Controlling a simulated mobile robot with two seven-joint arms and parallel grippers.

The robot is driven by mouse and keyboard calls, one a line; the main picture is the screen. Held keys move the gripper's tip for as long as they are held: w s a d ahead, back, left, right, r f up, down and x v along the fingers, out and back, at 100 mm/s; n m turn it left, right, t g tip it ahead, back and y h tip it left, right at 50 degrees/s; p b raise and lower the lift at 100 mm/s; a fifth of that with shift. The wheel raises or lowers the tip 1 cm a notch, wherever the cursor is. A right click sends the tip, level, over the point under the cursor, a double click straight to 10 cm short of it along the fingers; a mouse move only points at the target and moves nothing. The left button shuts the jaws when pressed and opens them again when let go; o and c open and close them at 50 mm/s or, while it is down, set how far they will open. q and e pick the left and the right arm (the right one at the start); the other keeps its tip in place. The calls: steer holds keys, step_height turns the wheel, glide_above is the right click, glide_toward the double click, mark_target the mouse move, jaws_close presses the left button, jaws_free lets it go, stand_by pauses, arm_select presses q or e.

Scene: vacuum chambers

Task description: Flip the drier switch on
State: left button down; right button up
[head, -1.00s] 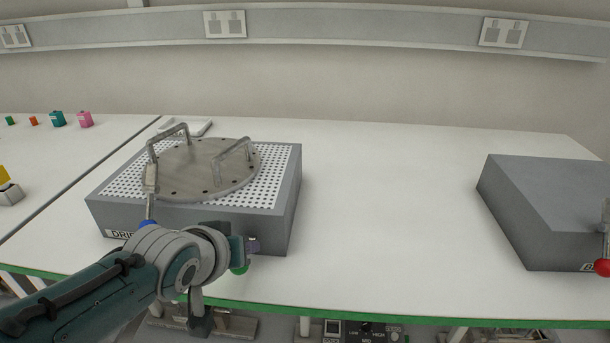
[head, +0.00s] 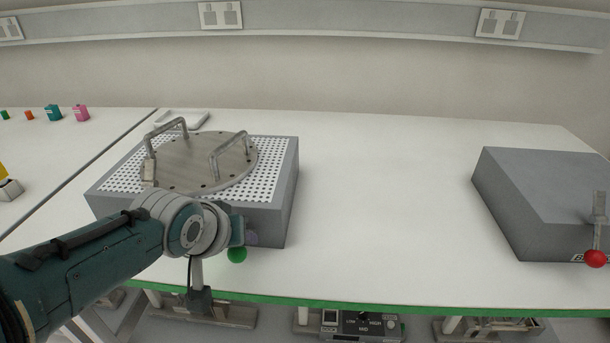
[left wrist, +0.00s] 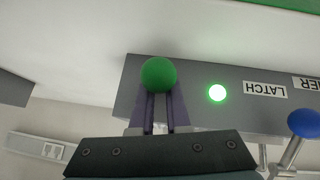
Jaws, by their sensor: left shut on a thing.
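The drier is a grey box (head: 293,190) at the left of the bench in the head view. A round metal lid (head: 195,165) with two handles lies on its perforated top. My left gripper (left wrist: 161,102) is at the box's front face, its purple fingers shut just behind a green ball knob (left wrist: 158,74). The green knob (head: 237,254) also shows below the gripper in the head view. A round green light (left wrist: 218,92) is lit beside the LATCH label (left wrist: 265,89). A blue ball lever (left wrist: 304,123) stands near the partly visible drier label. My arm hides the blue ball in the head view. My right gripper is not in view.
Another grey box (head: 550,195) with a red-knobbed lever (head: 596,258) stands at the right. The white bench (head: 390,200) between the boxes is clear. Small coloured containers (head: 53,113) sit at the back left. A control unit (head: 362,325) is under the bench.

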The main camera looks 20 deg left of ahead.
arm_select(q)
steer(key=shift+s+f, duration=0.2)
stand_by(0.5)
steer(key=c, duration=0.9)
jaws_free()
steer(key=shift+d, duration=0.1)
steer(key=shift+r, duration=0.1)
steer(key=shift+s+r+p, duration=0.2)
steer(key=shift+r+p, duration=0.35)
steer(key=shift+p, duration=0.2)
steer(key=p+v, duration=0.3)
steer(key=p, duration=0.1)
steer(key=p+v, duration=0.3)
steer(key=p, duration=0.1)
steer(key=w+p+v, duration=0.1)
steer(key=p+v, duration=0.3)
steer(key=shift+r+p, duration=0.4)
steer(key=shift+r, duration=0.05)
